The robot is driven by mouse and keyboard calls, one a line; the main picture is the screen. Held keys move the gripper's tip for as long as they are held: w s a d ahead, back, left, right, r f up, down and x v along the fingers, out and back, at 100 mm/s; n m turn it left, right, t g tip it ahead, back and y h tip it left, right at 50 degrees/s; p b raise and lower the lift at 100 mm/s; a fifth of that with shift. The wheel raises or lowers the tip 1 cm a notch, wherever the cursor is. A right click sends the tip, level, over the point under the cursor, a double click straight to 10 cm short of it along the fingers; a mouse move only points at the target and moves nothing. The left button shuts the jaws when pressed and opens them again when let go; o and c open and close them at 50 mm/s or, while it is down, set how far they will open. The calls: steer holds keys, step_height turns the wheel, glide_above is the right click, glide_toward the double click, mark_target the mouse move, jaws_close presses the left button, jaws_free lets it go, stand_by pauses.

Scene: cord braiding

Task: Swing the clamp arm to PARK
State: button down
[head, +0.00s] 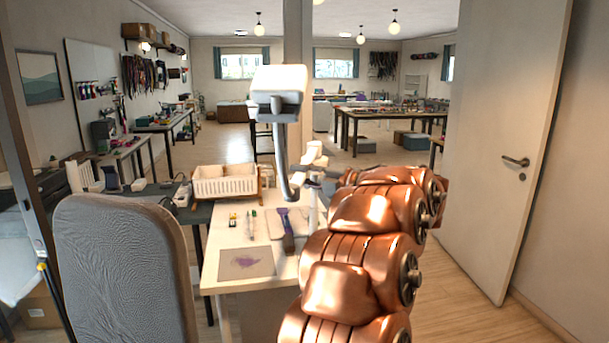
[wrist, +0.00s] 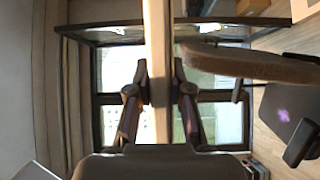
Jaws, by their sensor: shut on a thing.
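In the wrist view my gripper (wrist: 160,88) has its two dark fingers on either side of a long pale bar (wrist: 156,35), and it is shut on it. The bar runs up and down the picture and passes between the fingertips. I take it to be the clamp arm, though its pivot and far end are out of view. In the head view my copper arm reaches over the right side of the white worktable (head: 225,275) and hides the gripper and most of the clamp. No PARK mark can be read in either view.
A grey-white lamp-like head on a curved stalk (head: 280,100) stands over the table. A grey chair back (head: 125,270) stands front left; an open door (head: 505,150) is right.

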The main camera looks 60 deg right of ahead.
steer(key=c, duration=1)
jaws_free()
steer(key=shift+c, duration=0.2)
steer(key=s, duration=1.2)
steer(key=shift+a, duration=0.15)
